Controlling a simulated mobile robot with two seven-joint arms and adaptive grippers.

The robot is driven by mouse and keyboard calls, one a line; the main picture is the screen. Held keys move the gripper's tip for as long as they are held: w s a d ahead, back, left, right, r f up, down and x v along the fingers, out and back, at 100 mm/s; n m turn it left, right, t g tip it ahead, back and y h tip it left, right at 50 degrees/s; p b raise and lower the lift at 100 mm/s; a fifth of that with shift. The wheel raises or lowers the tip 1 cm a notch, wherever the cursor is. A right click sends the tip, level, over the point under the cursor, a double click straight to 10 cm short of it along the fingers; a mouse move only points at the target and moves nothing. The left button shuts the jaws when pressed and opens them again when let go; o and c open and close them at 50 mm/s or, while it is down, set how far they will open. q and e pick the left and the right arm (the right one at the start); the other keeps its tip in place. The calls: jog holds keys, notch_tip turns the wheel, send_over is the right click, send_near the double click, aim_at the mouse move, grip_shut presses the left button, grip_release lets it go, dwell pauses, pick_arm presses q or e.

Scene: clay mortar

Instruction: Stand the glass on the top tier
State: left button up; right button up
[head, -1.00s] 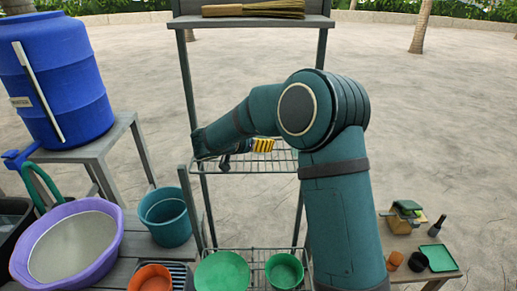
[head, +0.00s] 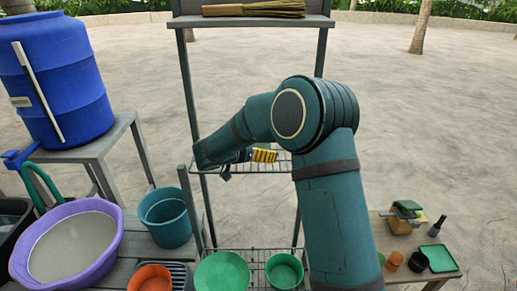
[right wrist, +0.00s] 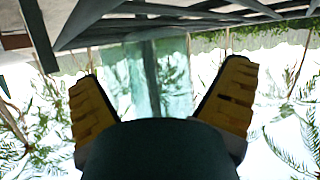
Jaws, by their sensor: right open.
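My right gripper (head: 264,155) is at the upper wire tier (head: 270,167) of the rack, its yellow fingers pointing right. In the right wrist view its two fingers (right wrist: 165,100) are spread wide apart. A pale green see-through shape, apparently the glass (right wrist: 158,75), shows between and beyond them; I cannot tell how far off it is or whether it is between the pads. I cannot make out the glass in the head view. My left gripper is not in view.
A wooden shelf with a broom (head: 253,9) tops the rack. Green bowls (head: 222,272) sit on the lower wire tier. A purple basin (head: 110,245), teal bucket (head: 166,217) and blue barrel (head: 55,80) stand left. A low table (head: 400,235) with small items is right.

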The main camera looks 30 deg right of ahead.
jog(key=shift+r, duration=0.15)
jog(key=v, duration=1.2)
